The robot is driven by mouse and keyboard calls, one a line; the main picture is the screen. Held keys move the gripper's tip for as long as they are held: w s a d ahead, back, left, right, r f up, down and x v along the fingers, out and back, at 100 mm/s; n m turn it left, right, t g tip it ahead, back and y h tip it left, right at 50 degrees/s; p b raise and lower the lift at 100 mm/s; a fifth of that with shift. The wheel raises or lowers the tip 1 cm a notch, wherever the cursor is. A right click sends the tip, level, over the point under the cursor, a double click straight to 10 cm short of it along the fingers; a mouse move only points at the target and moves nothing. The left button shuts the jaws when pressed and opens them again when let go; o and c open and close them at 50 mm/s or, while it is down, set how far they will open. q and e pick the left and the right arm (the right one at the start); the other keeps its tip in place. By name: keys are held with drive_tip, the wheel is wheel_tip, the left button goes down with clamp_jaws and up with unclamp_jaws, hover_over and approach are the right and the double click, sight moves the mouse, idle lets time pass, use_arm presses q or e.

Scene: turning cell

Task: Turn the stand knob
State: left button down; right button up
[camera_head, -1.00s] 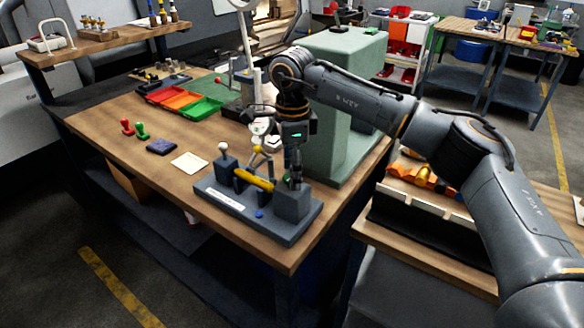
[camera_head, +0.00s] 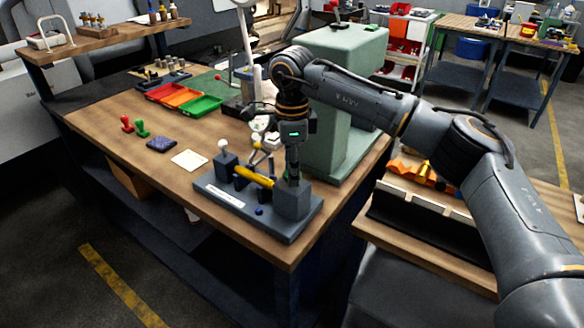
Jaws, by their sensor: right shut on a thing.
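The grey stand (camera_head: 215,191) sits at the front right of the wooden bench. My right gripper (camera_head: 293,179) points straight down onto the top of that block. It is shut on the stand knob there, and its fingers hide most of the knob. My left gripper is not in view.
A green machine housing (camera_head: 333,95) stands close behind my right arm. Red, orange and green bins (camera_head: 200,106) lie further back. A dark blue pad (camera_head: 161,144) and a pale card (camera_head: 189,160) lie left of the stand, with bare bench around them.

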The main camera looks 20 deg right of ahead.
drive_tip(key=m+b, duration=0.1)
drive_tip(key=m, duration=0.3)
drive_tip(key=shift+m, duration=0.4)
drive_tip(key=m+b, duration=0.1)
drive_tip(key=m, duration=0.3)
drive_tip(key=m+b, duration=0.1)
drive_tip(key=m, duration=0.4)
drive_tip(key=shift+m, duration=0.4)
drive_tip(key=m+b, duration=0.1)
drive_tip(key=m, duration=0.3)
drive_tip(key=shift+m, duration=0.3)
drive_tip(key=m+b, duration=0.1)
drive_tip(key=m, duration=0.9)
drive_tip(key=shift+b, duration=0.4)
drive_tip(key=m+b, duration=0.1)
drive_tip(key=m, duration=0.3)
drive_tip(key=m+b, duration=0.1)
drive_tip(key=m, duration=0.3)
drive_tip(key=shift+m, duration=0.3)
